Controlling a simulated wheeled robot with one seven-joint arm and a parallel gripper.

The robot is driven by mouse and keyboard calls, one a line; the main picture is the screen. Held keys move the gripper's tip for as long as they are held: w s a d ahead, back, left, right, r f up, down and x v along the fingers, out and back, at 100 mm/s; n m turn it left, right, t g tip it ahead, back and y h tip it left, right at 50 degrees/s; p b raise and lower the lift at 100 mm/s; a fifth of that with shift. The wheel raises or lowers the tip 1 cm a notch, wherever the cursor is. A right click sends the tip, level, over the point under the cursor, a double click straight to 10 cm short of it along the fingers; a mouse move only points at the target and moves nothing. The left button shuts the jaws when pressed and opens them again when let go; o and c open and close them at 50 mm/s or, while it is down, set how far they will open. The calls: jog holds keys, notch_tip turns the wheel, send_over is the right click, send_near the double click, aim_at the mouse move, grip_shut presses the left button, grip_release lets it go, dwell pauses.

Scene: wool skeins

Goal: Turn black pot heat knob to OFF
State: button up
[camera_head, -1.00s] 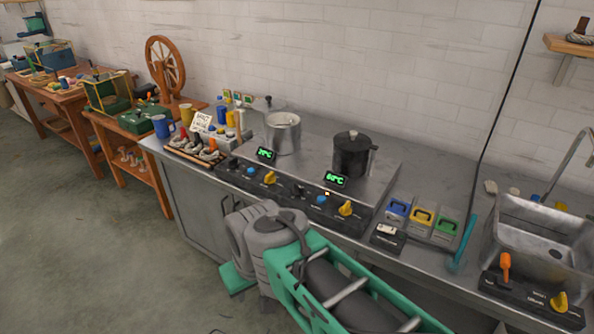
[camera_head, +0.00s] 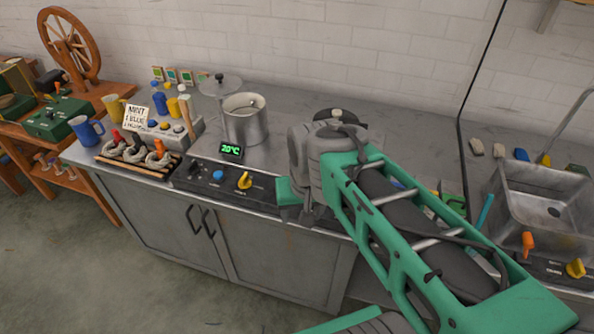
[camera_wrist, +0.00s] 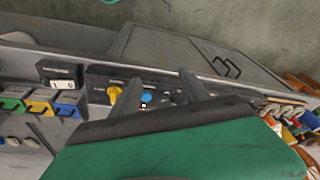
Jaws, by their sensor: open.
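The black pot is mostly hidden behind my arm in the head view; only its lid (camera_head: 336,116) shows. In the wrist view, a dark panel shows a yellow knob (camera_wrist: 115,90) beside the left finger, with a blue knob (camera_wrist: 147,98) and a dark knob (camera_wrist: 166,98) between the fingers. Its labels are too small to read, so I cannot tell the knob setting. My gripper (camera_wrist: 158,82) is open and empty, over the panel. In the head view, my gripper (camera_head: 303,212) points down at the counter's front edge.
A steel pot (camera_head: 245,122) stands left, behind a display reading 20°C (camera_head: 231,150) and a panel with a yellow knob (camera_head: 244,180). A sink (camera_head: 545,200) is right. Cabinets (camera_head: 270,255) are below.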

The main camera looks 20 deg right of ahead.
jog(key=shift+o, duration=0.6)
jog(key=w+r+m+g+p, duration=0.1)
jog(key=w+m, duration=0.4)
jog(key=w, duration=0.3)
jog(key=shift+w+r, duration=0.25)
jog(key=shift+r, duration=0.1)
jog(key=w+m, duration=0.2)
jog(key=w+f+m+g, duration=0.1)
jog(key=w+m, duration=0.1)
jog(key=w, duration=0.1)
jog(key=w+f+m, duration=0.1)
jog(key=w, duration=0.2)
jog(key=shift+w+d+f+m+g+p, duration=0.15)
jog(key=shift+d+f+m+g+p, duration=0.05)
jog(key=shift+m+g+p, duration=0.2)
jog(key=shift+m, duration=0.3)
jog(key=f, duration=0.7)
jog(key=shift+w+f+p, duration=0.1)
jog(key=shift+w+p, duration=0.2)
jog(key=shift+p, duration=0.05)
jog(key=shift+f, duration=0.45)
grip_shut()
